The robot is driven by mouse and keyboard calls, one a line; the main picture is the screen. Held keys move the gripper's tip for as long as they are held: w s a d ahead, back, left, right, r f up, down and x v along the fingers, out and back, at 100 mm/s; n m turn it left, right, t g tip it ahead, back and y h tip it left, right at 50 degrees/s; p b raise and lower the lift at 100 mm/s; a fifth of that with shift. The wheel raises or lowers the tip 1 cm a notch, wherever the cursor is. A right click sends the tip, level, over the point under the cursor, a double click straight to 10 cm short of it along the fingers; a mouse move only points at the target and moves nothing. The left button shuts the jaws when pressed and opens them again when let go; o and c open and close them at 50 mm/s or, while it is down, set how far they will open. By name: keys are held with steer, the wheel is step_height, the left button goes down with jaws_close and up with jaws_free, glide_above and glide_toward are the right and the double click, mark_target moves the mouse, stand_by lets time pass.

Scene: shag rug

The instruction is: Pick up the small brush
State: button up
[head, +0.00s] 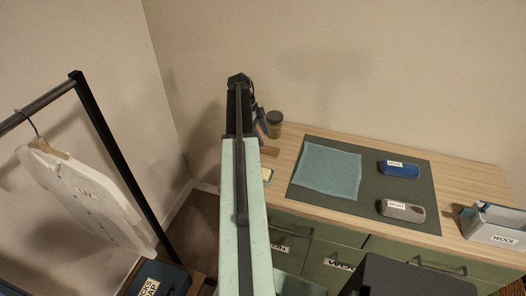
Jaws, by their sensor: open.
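A blue oblong thing (400,170) with a white label lies at the back right of the dark mat. A grey oblong thing (403,210) with a white label lies nearer the mat's front edge. They look like brushes or cases; I cannot tell which is the small brush. A small brown piece (270,150) lies beside my arm, too small to name. My arm reaches up the middle of the view. My gripper (260,122) shows only partly as dark parts beside the arm's far end, open, near the table's left back and well left of the labelled things. Its fingertips are unclear.
The dark mat (425,222) and a blue-grey cloth (328,170) lie on the wooden top (470,185). A dark jar (274,124) stands at the back left. A labelled grey box (492,232) stands at the right. A clothes rack (105,135) with a white shirt (80,195) is at left.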

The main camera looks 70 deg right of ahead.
mark_target(268, 148)
steer(key=b+x, duration=0.7)
steer(key=x, duration=0.1)
steer(key=shift+w+f, duration=0.1)
steer(key=shift+f+b, duration=0.1)
steer(key=shift+b, duration=0.2)
stand_by(0.3)
jaws_close()
